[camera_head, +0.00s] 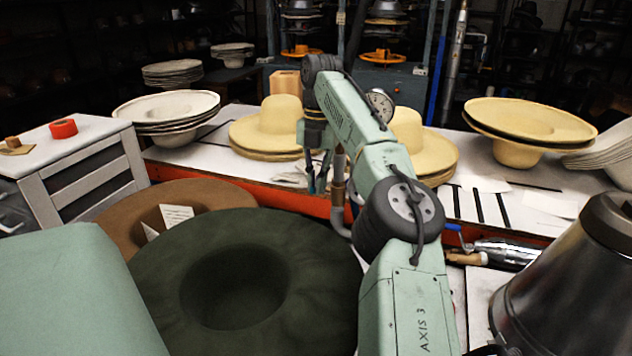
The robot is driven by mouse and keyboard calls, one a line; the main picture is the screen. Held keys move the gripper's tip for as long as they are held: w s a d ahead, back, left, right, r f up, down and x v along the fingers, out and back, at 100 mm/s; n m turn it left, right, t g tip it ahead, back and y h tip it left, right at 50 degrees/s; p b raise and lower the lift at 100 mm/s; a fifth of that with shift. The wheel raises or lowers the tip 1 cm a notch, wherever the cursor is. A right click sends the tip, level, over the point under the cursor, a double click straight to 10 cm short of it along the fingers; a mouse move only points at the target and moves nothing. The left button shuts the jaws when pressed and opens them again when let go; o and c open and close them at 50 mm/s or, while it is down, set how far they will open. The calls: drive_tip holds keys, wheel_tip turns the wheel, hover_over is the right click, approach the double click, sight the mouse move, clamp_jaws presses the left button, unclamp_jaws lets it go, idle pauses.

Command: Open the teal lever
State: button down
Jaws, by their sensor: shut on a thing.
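My gripper (317,181) hangs at the end of my pale green arm, near the middle of the view. It points down beside an upright copper-coloured pipe (338,178) at the front edge of the white table. Its narrow fingers are shut on a small teal piece, the teal lever (322,184), next to the pipe. The lever is small and partly hidden by the fingers, so its exact angle cannot be told. The gripper and pipe stand close together; whether they touch cannot be told.
Straw hats (270,135) stand behind the gripper on the white table (225,165). A dark green hat (160,265) and a brown hat (225,193) lie in front. A blue-handled valve (455,229) and a metal cone (560,275) are at right.

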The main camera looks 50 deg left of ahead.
drive_tip(key=shift+w, duration=0.1)
idle(0.4)
drive_tip(key=c, duration=1.7)
unclamp_jaws()
drive_tip(key=shift+f, duration=0.15)
